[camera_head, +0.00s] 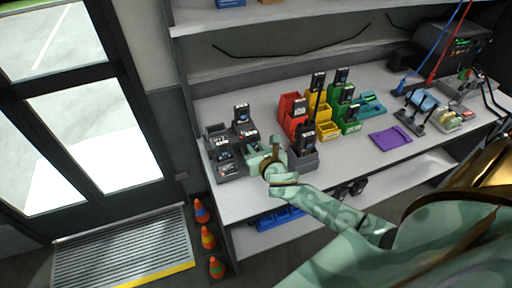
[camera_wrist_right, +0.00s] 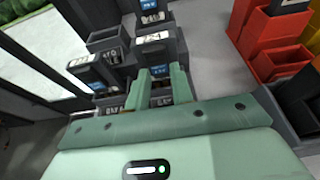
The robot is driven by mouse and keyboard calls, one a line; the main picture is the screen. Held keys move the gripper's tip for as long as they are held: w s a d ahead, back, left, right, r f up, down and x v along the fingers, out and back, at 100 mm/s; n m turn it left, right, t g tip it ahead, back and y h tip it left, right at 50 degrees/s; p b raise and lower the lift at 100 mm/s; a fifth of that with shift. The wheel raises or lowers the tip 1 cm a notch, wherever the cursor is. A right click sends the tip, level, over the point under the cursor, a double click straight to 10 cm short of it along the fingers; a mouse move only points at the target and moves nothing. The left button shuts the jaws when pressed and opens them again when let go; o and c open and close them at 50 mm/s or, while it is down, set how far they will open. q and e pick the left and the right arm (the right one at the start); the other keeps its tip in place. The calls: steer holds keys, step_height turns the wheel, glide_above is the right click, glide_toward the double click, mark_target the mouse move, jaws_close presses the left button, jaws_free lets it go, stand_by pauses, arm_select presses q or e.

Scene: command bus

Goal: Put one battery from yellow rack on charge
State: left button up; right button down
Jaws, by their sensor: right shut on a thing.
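My right gripper (camera_head: 258,152) is at the grey charger block on the left part of the bench. In the right wrist view its two green fingers (camera_wrist_right: 163,88) are shut on a dark battery with a pale top (camera_wrist_right: 154,38). The battery is upright at a grey slot; its lower end is hidden, so I cannot tell if it is fully seated. Other batteries stand in the grey chargers (camera_head: 228,172), one at the back (camera_head: 241,112) and one at the front left (camera_wrist_right: 88,66). The yellow rack (camera_head: 318,104) stands mid-bench with a dark battery (camera_head: 318,81). My left gripper is out of view.
A red rack (camera_head: 291,108) and a green rack (camera_head: 350,127) flank the yellow one. Another grey holder with a battery (camera_head: 305,158) stands just right of my gripper. A purple mat (camera_head: 389,139) lies to the right. Shelf posts and a door are at left.

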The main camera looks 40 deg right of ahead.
steer(key=shift+f, duration=0.3)
stand_by(0.5)
steer(key=c, duration=1.1)
jaws_free()
steer(key=shift+c, duration=0.2)
steer(key=p+v, duration=0.3)
steer(key=v, duration=1.3)
steer(key=shift+s, duration=0.15)
